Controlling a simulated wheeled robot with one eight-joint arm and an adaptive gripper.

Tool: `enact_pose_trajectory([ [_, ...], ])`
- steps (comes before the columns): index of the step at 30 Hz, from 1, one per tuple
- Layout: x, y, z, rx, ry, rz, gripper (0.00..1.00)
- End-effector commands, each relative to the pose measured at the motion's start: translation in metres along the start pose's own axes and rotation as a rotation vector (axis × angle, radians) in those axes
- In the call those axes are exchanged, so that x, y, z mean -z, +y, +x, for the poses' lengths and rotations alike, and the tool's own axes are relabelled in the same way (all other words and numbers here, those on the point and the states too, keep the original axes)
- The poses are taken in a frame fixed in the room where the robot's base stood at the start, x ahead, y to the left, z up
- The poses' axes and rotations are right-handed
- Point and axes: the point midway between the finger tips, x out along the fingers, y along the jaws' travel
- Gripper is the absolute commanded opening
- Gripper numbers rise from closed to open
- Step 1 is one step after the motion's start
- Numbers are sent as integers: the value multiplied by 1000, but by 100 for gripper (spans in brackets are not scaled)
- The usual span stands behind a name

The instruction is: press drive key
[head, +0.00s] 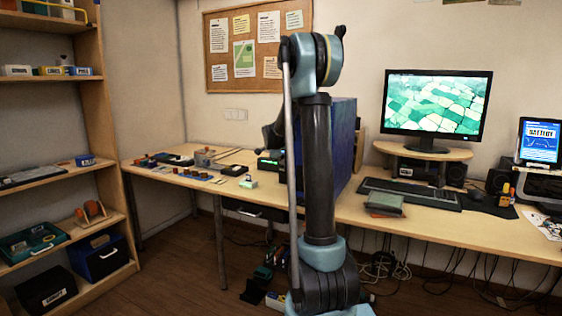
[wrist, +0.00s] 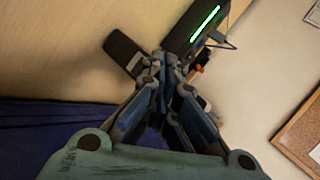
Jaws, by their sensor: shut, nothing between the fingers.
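My gripper (wrist: 164,64) is shut and empty in the wrist view. Its fingertips are close to a black box with a bright green light strip (wrist: 205,24) and a dark flat piece (wrist: 124,52) on the wooden table. I cannot tell whether the fingertips touch either one. A cable end plugs into the side of the black box. The black box also shows in the head view (head: 269,165), left of my arm and partly hidden by it. I cannot make out a drive key; the fingers hide part of this area.
A dark blue panel (head: 343,150) stands behind my arm on the desk; a blue surface (wrist: 50,130) fills the wrist view's lower left. A keyboard (head: 410,193) and monitor (head: 435,103) are at right.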

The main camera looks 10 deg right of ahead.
Motion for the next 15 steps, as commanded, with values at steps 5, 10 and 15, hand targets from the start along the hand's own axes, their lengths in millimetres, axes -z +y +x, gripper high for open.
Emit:
enact_pose_trajectory([
  [5, -2, 1, -2, 0, -1, 0, 0],
  [10, -8, 7, -10, 0, -2, 0, 0],
  [15, -14, 14, -19, 0, -1, -1, 0],
])
